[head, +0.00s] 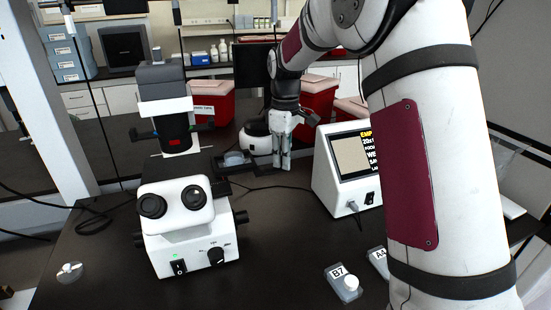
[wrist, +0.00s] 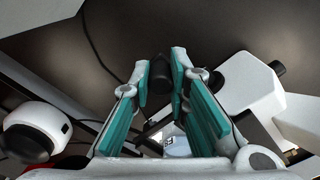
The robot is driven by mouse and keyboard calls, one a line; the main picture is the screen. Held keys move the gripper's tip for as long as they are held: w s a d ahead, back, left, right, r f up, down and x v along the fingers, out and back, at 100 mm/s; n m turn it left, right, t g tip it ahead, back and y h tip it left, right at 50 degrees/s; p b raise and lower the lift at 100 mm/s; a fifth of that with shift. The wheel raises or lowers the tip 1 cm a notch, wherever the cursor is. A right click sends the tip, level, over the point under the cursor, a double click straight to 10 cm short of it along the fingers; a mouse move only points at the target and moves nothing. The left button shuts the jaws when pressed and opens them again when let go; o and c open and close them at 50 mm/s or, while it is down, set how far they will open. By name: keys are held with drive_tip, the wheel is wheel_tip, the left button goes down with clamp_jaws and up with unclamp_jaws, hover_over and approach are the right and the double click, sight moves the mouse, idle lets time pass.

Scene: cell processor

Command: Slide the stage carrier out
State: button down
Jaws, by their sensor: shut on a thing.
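The microscope (head: 185,222) is white with black eyepieces and stands on the dark table. The stage carrier (head: 222,165) is a dark, flat piece at the right side of its stage, with a clear dish (head: 235,158) on it. My gripper (head: 282,166) points down at the carrier's right end. In the wrist view, the teal-padded fingers of my gripper (wrist: 161,75) close around a black knob-like end of the carrier (wrist: 160,70). The carrier's body is mostly hidden behind the gripper there; part of the bluish dish (wrist: 177,146) shows below.
A white display unit (head: 345,165) stands close to the right of my gripper. A white rounded device (head: 256,138) sits just behind it and shows in the wrist view (wrist: 38,130). Labelled pieces (head: 343,283) lie at the front right. Table between microscope and display is clear except a cable.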

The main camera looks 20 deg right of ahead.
drive_tip(key=shift+d, duration=0.1)
drive_tip(key=c, duration=1.5)
unclamp_jaws()
drive_tip(key=shift+r, duration=0.15)
wheel_tip(320, 180, up, 12)
drive_tip(key=shift+f, duration=0.15)
drive_tip(key=s+a+r+m+t, duration=0.2)
drive_tip(key=s+m, duration=0.1)
drive_tip(key=s, duration=0.9)
drive_tip(key=s+a+r+m+t, duration=0.1)
drive_tip(key=s+a+m+t, duration=0.15)
drive_tip(key=s, duration=1.05)
drive_tip(key=s+f+m, duration=0.1)
drive_tip(key=s, duration=0.1)
drive_tip(key=s+f+m, duration=0.1)
drive_tip(key=s+f, duration=0.1)
drive_tip(key=s, duration=0.1)
drive_tip(key=s+f+m+t, duration=0.1)
drive_tip(key=s, duration=0.1)
drive_tip(key=shift+s+a+f+m, duration=0.25)
drive_tip(key=shift+a+f, duration=0.1)
drive_tip(key=shift+f, duration=0.05)
